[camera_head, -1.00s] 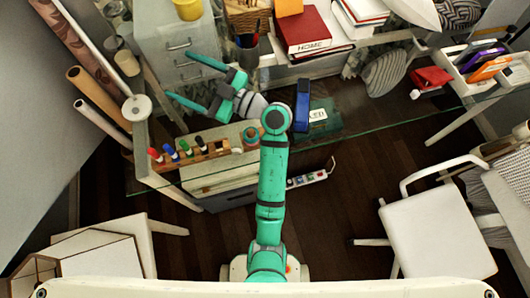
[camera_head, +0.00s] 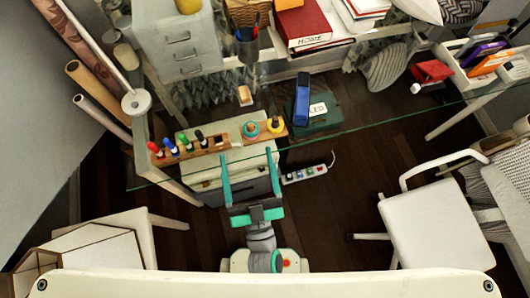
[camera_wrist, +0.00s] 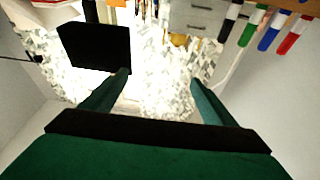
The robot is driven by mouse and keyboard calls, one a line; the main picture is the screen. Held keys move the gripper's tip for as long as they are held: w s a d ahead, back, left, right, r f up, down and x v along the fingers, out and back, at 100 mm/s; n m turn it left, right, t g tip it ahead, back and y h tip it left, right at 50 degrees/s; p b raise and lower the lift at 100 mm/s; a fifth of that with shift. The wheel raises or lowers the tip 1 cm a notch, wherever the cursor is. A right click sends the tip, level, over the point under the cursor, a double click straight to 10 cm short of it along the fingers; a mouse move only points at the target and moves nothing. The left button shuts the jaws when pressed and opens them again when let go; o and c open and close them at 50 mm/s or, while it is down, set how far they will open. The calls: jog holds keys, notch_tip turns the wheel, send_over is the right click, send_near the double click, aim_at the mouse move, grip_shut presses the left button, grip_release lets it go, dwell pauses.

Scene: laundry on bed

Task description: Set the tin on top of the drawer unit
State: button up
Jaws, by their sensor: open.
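A yellow round container (camera_head: 188,6), which looks like the tin, stands on top of the grey drawer unit (camera_head: 205,38) at the upper left of the head view. Its upper part is cut off by the picture edge. The drawer unit also shows at the top of the wrist view (camera_wrist: 196,18). My gripper (camera_head: 248,154) is open and empty. It is low in the head view, close to my base and well apart from the drawer unit. Its two open fingers show in the wrist view (camera_wrist: 160,80).
A glass desk top (camera_head: 360,132) spans the middle. A marker rack (camera_head: 190,153), a wooden tape holder (camera_head: 264,131) and a pen cup (camera_head: 247,46) are near the drawer unit. A white chair (camera_head: 432,232) is at the right.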

jog(key=s+d+f+m+g+h, duration=0.1)
jog(key=s+d+f+g+h, duration=0.3)
jog(key=s, duration=0.7)
notch_tip(320, 180, down, 5)
jog(key=shift+s+d+r+m+g, duration=0.15)
jog(key=shift+m+g, duration=0.25)
jog(key=shift+g, duration=0.6)
jog(key=shift+c, duration=0.6)
